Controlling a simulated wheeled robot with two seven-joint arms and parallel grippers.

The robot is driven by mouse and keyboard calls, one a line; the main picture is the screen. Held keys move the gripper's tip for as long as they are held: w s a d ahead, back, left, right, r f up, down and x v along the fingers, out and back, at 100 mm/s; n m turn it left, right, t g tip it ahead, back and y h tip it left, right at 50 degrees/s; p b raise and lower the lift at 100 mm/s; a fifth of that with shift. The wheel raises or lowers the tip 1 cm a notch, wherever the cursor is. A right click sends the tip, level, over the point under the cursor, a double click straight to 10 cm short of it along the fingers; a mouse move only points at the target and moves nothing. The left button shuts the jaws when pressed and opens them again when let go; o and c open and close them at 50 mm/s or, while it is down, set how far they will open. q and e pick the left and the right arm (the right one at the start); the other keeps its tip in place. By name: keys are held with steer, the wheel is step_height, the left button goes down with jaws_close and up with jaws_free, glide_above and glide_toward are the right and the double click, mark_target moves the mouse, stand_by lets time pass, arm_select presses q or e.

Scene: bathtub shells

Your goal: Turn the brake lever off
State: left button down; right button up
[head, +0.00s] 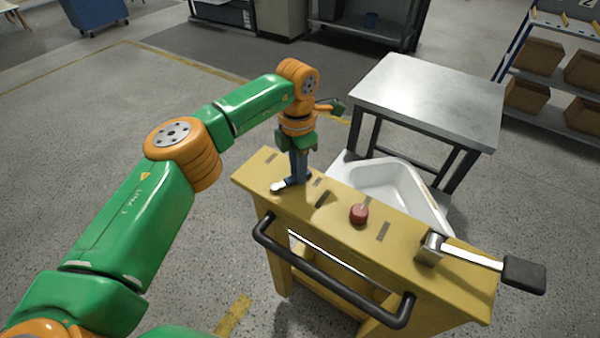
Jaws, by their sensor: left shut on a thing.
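A yellow cart (390,238) carries controls on its top. At its right end a lever with a silver bar (470,256) and a black handle (525,272) sticks out past the edge. At its left end a small silver metal part (278,187), seemingly part of another lever, shows under my left gripper (293,180). My left gripper points down and is shut on this part, and its fingers hide most of it. I cannot tell from the picture which of the two is the brake lever. My right gripper is not in view.
A red knob (359,213) sits between the two ends of the cart top. A black handrail (330,272) runs along the near side. A white tub shell (390,185) lies behind the cart, near a grey metal table (430,95). Shelves with brown boxes (540,57) stand at right.

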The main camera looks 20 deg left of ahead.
arm_select(q)
steer(key=n, duration=0.1)
steer(key=w+a+n, duration=0.1)
steer(key=n, duration=0.1)
steer(key=shift+a+r+p, duration=0.1)
steer(key=shift+a+p, duration=0.05)
steer(key=shift+p, duration=0.15)
steer(key=shift+w+a+n, duration=0.2)
steer(key=shift+a+n, duration=0.25)
steer(key=shift+n, duration=0.55)
steer(key=c, duration=0.7)
jaws_free()
steer(key=shift+a, duration=0.1)
step_height(320, 180, up, 3)
step_height(320, 180, up, 4)
steer(key=shift+p, duration=0.4)
